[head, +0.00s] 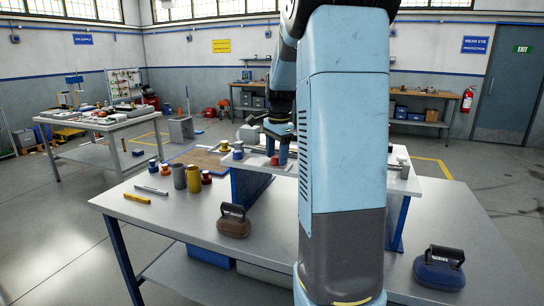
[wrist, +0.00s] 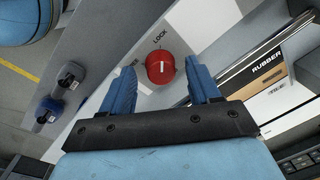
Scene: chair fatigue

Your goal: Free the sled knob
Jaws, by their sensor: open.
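The red round sled knob (wrist: 160,68) sits on a pale panel in the wrist view, with a white pointer mark on its face. The word LOCK is printed above it; a second label to its left is mostly hidden by a finger. My gripper (wrist: 163,76) is open, its two blue fingers on either side of the knob. A gap shows between each finger and the knob. In the head view my gripper (head: 277,152) points down over the raised rig, with a bit of red between the fingers.
On the bench (head: 150,205) stand canisters (head: 193,179), a brown handled weight (head: 234,221) and a blue one (head: 439,268).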

